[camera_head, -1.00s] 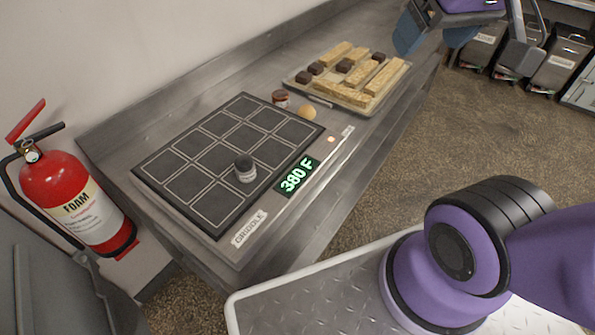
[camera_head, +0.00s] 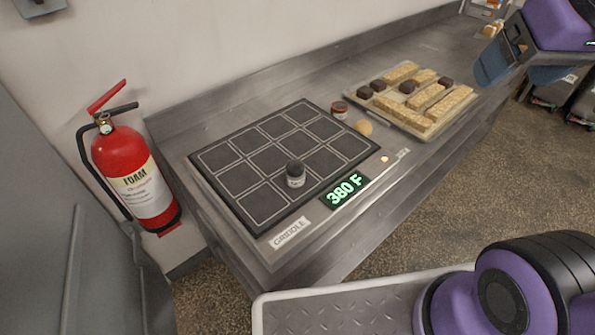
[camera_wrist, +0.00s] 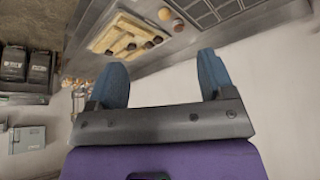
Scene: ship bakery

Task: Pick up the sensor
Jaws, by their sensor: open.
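A small upright cylinder with a dark top and a pale band (camera_head: 295,174) stands on the black griddle plate (camera_head: 231,157); I take it to be the sensor, though its label is too small to read. My gripper (camera_head: 497,66) is at the upper right in the head view, above the far right end of the counter and well away from the cylinder. In the wrist view my gripper (camera_wrist: 162,76) has its two blue fingers wide apart with nothing between them. The cylinder does not show in the wrist view.
A tray (camera_head: 387,121) of pale bars and dark cubes lies further along the steel counter (camera_head: 262,82). A fire extinguisher (camera_head: 135,175) stands at left.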

